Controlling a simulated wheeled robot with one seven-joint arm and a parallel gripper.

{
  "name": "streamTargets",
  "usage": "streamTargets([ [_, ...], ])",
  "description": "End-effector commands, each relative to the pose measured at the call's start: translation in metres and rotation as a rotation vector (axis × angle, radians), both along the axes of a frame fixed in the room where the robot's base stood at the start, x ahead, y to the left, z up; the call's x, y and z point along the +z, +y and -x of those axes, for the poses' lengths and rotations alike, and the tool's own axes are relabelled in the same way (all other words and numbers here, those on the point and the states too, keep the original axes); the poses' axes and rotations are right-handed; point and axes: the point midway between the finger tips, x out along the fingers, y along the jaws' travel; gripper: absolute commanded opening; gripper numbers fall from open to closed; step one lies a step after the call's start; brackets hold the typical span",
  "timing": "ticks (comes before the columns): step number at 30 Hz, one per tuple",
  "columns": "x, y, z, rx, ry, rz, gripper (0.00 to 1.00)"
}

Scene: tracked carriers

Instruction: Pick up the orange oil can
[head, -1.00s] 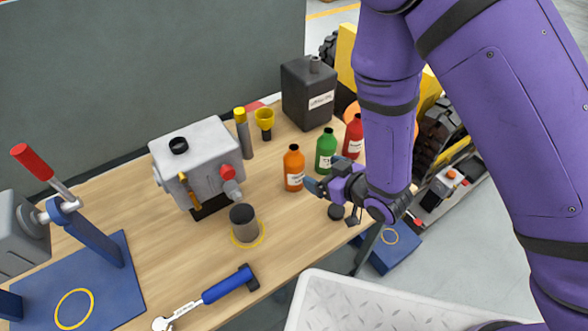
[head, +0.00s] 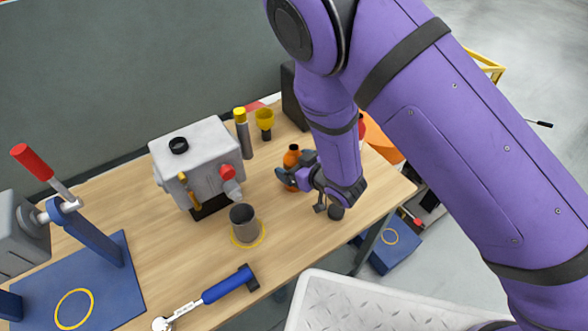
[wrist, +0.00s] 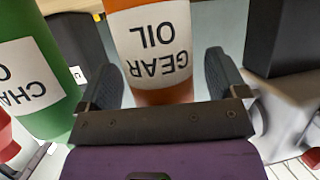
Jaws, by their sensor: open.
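The orange oil can (head: 291,158) stands on the wooden bench, partly hidden behind my gripper in the head view. In the wrist view the orange can (wrist: 147,20) shows a white label reading "GEAR OIL", upside down in the picture. My gripper (head: 290,178) is open at the can. In the wrist view its two fingers (wrist: 165,82) stand on either side of the can, with visible gaps, and do not appear to grip it.
A green bottle (wrist: 30,85) stands close beside the can.

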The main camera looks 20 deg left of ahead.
Motion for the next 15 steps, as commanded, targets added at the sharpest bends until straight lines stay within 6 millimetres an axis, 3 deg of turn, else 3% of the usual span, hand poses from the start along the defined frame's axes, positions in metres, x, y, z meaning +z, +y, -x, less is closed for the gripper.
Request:
streamTargets([
  [9, -0.0017, 0.004, -0.0022, 0.0, 0.0, 0.0, 0.88],
  [15, -0.0017, 0.004, -0.0022, 0.0, 0.0, 0.0, 0.42],
])
